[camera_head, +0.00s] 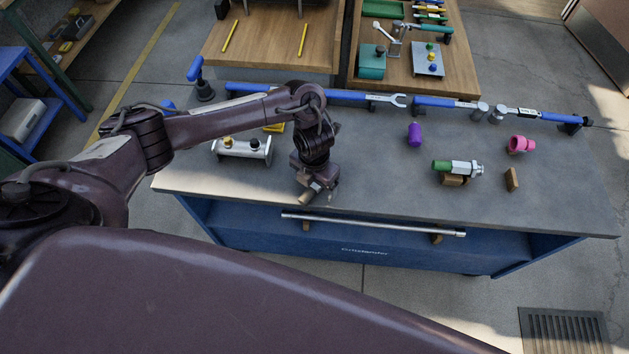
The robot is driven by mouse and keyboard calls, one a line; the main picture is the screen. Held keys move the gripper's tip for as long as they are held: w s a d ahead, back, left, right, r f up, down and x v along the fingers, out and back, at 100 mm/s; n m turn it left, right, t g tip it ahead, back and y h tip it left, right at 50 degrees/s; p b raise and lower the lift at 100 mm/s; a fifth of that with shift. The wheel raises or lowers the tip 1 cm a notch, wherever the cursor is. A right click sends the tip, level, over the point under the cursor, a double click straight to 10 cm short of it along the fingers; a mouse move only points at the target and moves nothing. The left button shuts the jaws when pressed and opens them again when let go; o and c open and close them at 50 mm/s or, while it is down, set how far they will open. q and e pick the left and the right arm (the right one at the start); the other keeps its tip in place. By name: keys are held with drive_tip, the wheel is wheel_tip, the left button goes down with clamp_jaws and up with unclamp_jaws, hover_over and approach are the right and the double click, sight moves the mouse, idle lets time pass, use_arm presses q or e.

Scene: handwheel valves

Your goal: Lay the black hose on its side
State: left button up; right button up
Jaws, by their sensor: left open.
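My left gripper (318,190) points down over the front left part of the grey workbench (390,190). It is open, and a small tan piece shows by its fingers; I cannot tell what it is. I cannot clearly make out a black hose; my left wrist hides part of the bench behind it. A purple cylinder (414,135) stands to the right of the gripper. My right gripper is not in view.
A green-ended metal fitting (458,167), a wooden block (512,179) and a pink fitting (520,145) are on the right. Blue-handled tools line the back edge. The bench's front middle is clear.

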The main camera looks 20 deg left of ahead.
use_arm(q)
drive_tip(key=shift+r, duration=0.15)
drive_tip(key=shift+r+p, duration=0.25)
drive_tip(key=shift+p, duration=0.1)
wheel_tip(320, 180, up, 6)
drive_tip(key=p, duration=0.5)
drive_tip(key=shift+r, duration=0.2)
drive_tip(key=shift+f, duration=0.1)
